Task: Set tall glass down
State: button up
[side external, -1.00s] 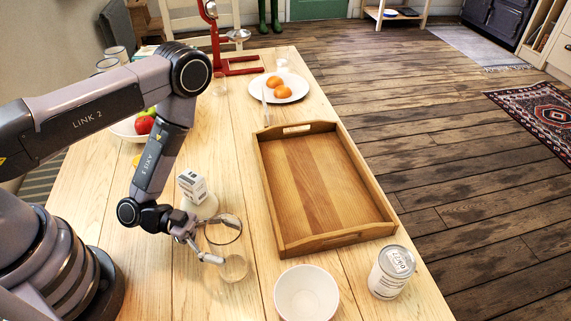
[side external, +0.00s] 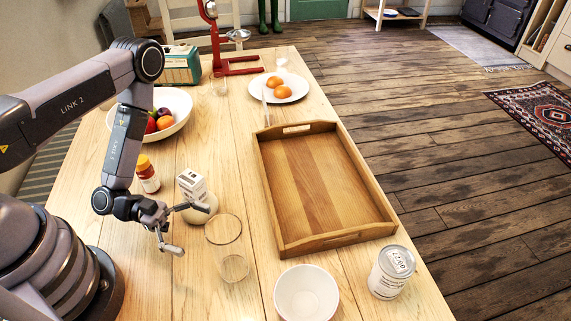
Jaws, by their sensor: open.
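The tall glass (side external: 229,247) is clear and stands upright on the wooden table, between my gripper and the tray. My gripper (side external: 183,228) is open and empty to the left of the glass, with a gap between them. Its fingers are spread apart, one toward the small carton and one toward the front. Nothing hides the glass.
A wooden tray (side external: 382,228) lies right of the glass, empty. A white bowl (side external: 306,296) and a can (side external: 391,272) stand in front.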

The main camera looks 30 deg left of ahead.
jog(key=shift+v, duration=2.75)
jog(key=shift+d, duration=0.1)
